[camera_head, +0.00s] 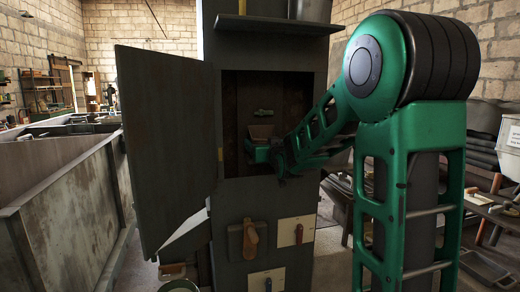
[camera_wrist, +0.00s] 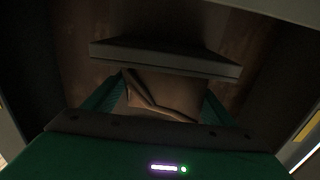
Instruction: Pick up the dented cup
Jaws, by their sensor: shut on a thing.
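The dented cup (camera_head: 262,131) is a small brownish thing inside the open cabinet compartment. In the wrist view the cup (camera_wrist: 165,95) shows a dark bent crease across its side and sits between the two green fingers. My gripper (camera_head: 262,150) reaches into the compartment from the right and is shut on the cup. The wrist view shows the gripper's fingers (camera_wrist: 160,105) on both sides of it. The cup's lower part is hidden by the gripper body, and the wrist picture is dark.
A grey bar or ledge (camera_wrist: 165,58) lies just beyond the cup in the wrist view. The cabinet door (camera_head: 165,140) stands open to the left. Compartment walls (camera_head: 231,120) are close around my gripper.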

